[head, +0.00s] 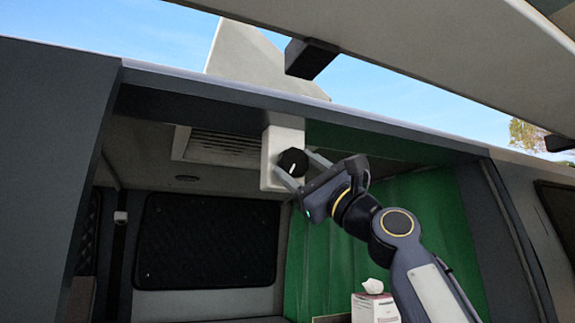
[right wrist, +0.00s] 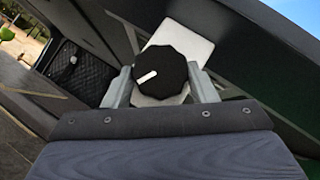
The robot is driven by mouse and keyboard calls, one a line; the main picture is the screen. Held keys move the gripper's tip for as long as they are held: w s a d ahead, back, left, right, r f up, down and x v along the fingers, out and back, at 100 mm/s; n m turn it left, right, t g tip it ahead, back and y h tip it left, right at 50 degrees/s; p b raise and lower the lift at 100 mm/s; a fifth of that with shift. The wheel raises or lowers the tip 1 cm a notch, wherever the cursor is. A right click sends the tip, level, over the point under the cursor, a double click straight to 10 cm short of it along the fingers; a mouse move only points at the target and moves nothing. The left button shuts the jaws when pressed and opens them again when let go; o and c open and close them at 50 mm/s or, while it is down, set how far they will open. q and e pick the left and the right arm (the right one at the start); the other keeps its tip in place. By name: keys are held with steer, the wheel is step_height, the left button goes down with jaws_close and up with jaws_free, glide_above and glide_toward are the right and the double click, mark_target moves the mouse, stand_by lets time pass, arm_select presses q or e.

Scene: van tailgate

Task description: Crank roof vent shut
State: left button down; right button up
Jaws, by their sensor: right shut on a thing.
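The crank knob (head: 292,162) is black and faceted with a white pointer line, mounted on a white housing (head: 270,150) under the front edge of the van roof. My right gripper (head: 300,172) has its two fingers on either side of the knob and is shut on it. In the right wrist view the knob (right wrist: 160,72) sits between the fingertips, its white line pointing to the lower left. The roof vent lid (head: 250,60) stands raised and tilted above the roof. A slatted vent grille (head: 222,148) shows in the ceiling. My left gripper is not in view.
The raised tailgate (head: 420,45) hangs overhead at the upper right, with a dark strut block (head: 311,58). A green curtain (head: 400,220) hangs behind my right arm. A tissue box (head: 374,306) stands low inside. The van interior left of the knob is open.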

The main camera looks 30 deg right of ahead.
steer(key=shift+d+n+g+y+p, duration=0.1)
steer(key=shift+n+g+y+p, duration=0.2)
steer(key=shift+n+g+y, duration=0.5)
steer(key=shift+n, duration=0.3)
steer(key=o, duration=1)
steer(key=shift+d, duration=0.1)
steer(key=shift+c, duration=0.2)
steer(key=shift+s+f, duration=0.1)
steer(key=b+v, duration=0.5)
steer(key=v, duration=0.2)
steer(key=shift+s, duration=0.2)
